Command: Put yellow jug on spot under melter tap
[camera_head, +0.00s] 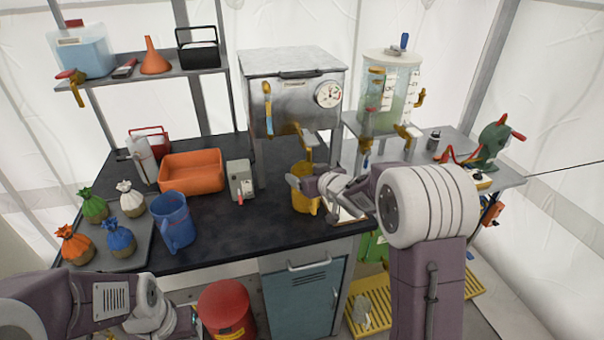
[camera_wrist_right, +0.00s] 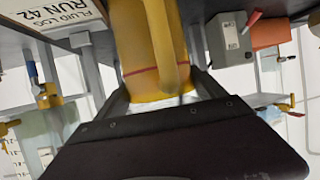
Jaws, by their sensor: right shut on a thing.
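The yellow jug (camera_head: 302,201) is upright at the counter's right part, just below and in front of the melter tap (camera_head: 307,148). My right gripper (camera_head: 300,184) is shut on it from the right; in the right wrist view the fingers close around the jug (camera_wrist_right: 135,55), whose handle and red band show. I cannot tell whether its base touches the surface. The melter (camera_head: 285,100) is a metal box on legs with a round dial. No marked spot shows under the tap; the jug and gripper may hide it.
On the dark counter (camera_head: 235,225) are an orange bin (camera_head: 190,170), a grey switch box (camera_head: 240,180) and a blue jug (camera_head: 175,222). Tied sacks stand on a tray at left. A clear tank (camera_head: 388,92) with taps stands on the right shelf, close to my right arm.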

